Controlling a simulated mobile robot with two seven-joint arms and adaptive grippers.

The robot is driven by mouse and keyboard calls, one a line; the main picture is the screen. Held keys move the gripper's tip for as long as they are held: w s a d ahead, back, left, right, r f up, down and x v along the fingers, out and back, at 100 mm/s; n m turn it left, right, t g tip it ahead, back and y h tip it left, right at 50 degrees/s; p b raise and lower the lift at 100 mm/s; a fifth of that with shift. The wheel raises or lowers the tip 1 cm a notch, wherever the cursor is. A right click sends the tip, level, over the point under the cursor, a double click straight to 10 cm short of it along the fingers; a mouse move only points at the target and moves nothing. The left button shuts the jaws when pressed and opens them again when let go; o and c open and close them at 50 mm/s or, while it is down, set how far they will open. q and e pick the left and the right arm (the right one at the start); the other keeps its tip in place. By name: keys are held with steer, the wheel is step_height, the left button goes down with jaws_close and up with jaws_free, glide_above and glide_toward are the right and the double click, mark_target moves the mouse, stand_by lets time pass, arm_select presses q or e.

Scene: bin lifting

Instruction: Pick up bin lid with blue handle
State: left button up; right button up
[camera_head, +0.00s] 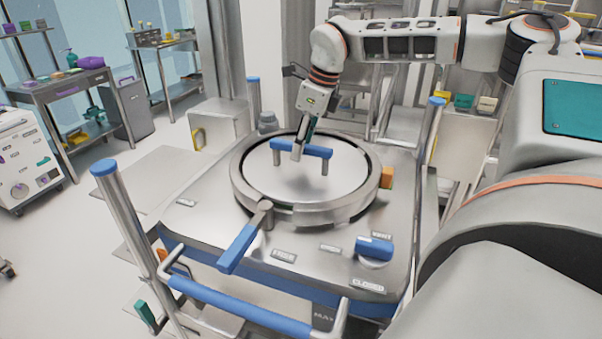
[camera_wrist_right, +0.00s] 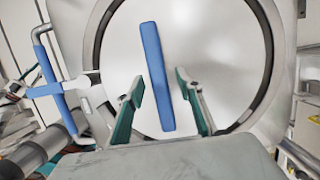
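The bin lid (camera_head: 342,176) is a round steel disc in a raised ring on top of the bin, with a blue bar handle (camera_head: 318,151) on short metal posts. My right gripper (camera_head: 304,141) is at the handle, coming from above. In the right wrist view, my right gripper (camera_wrist_right: 160,84) is open, its two teal-padded fingers on either side of the blue handle (camera_wrist_right: 153,60). A gap shows between the handle and each finger. The lid (camera_wrist_right: 215,45) lies flat behind it. My left gripper is not in view.
A blue-gripped lever (camera_head: 238,250) and a blue knob (camera_head: 374,248) stand on the bin's top in front of the lid. Blue-capped posts (camera_head: 122,205) rise at its corners. A blue rail (camera_head: 240,306) runs along the front. Shelves and a cart (camera_head: 25,160) stand at left.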

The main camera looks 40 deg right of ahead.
steer(key=shift+f+b, duration=0.25)
steer(key=shift+b, duration=0.1)
stand_by(0.3)
jaws_close()
steer(key=shift+w+r, duration=0.1)
steer(key=shift+r, duration=0.1)
